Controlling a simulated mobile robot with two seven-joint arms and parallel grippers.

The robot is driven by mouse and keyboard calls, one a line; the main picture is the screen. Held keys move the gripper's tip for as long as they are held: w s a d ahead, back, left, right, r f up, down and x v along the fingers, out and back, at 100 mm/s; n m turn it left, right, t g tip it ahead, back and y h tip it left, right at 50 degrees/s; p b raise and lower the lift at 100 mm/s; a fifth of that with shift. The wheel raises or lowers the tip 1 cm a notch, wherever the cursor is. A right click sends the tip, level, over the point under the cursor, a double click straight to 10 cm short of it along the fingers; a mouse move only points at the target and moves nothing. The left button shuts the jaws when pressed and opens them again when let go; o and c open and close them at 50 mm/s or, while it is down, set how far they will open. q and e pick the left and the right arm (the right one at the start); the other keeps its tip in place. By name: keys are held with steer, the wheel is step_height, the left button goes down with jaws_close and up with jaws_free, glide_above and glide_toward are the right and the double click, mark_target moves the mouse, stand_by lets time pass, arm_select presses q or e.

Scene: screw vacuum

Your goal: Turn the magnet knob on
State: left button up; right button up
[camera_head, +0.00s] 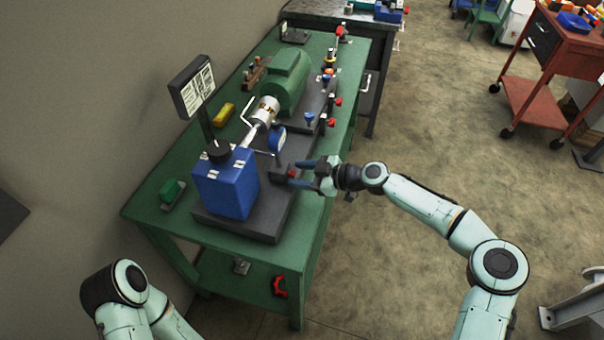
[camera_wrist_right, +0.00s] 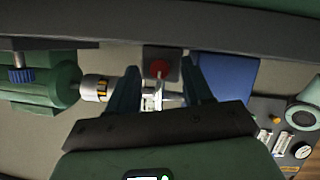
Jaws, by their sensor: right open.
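A small red knob (camera_head: 292,173) sits on a dark block at the front right edge of the machine's dark base (camera_head: 245,226). In the right wrist view the red knob (camera_wrist_right: 160,68) on its dark block lies between the two fingers. My right gripper (camera_head: 298,174) is open, its blue fingers on either side of the knob; it also shows in the right wrist view (camera_wrist_right: 165,80). I cannot tell whether either finger touches the knob. My left arm is at the lower left, but its gripper is out of view.
The green table (camera_head: 148,209) also carries a blue box (camera_head: 226,186), a green motor (camera_head: 288,80), a round blue gauge (camera_head: 277,139) and several other red and blue knobs. A sign (camera_head: 192,87) rises on a post behind the box.

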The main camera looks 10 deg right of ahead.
jaws_close()
steer(key=m+g, duration=0.1)
steer(key=m+g+y, duration=0.1)
steer(key=m, duration=0.1)
steer(key=shift+w+d+p, duration=0.1)
steer(key=shift+w+p, duration=0.1)
steer(key=shift+p, duration=0.1)
steer(key=shift+w+m+g+y+p, duration=0.1)
steer(key=shift+m+g+y+p, duration=0.3)
steer(key=shift+m, duration=0.4)
jaws_free()
steer(key=shift+d, duration=0.1)
